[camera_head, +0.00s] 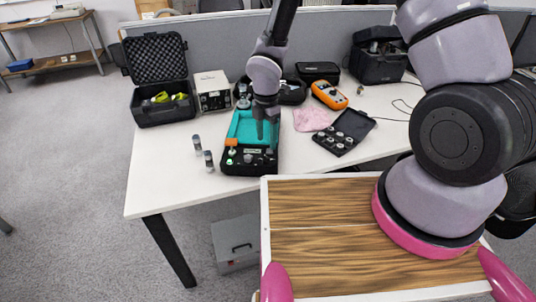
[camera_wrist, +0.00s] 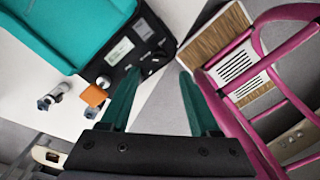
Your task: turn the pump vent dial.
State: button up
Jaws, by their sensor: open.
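The pump unit is a black case (camera_head: 228,168) with a teal tray (camera_head: 241,123) on the table; its black control panel (camera_wrist: 152,32) also shows in the wrist view. A round silver knob (camera_wrist: 103,81) sits at the panel's near corner. An orange part (camera_wrist: 94,96) is beside it and shows at the case's left edge in the head view (camera_head: 232,142). I cannot tell which of these is the vent dial. My gripper (camera_head: 267,138) hangs over the case, fingers downward. In the wrist view my gripper (camera_wrist: 158,74) is open and empty, with the knob left of its fingers.
Two small cylinders (camera_head: 209,161) (camera_head: 197,144) stand left of the case. An open black box (camera_head: 163,110), a white box (camera_head: 212,92), an orange meter (camera_head: 329,95), a pink cloth (camera_head: 311,118) and a black tray of small parts (camera_head: 336,142) surround it. The table's front-left is clear.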

aim_at(266, 156)
notch_tip(266, 156, down, 7)
jog(key=shift+f, duration=0.15)
grip_shut()
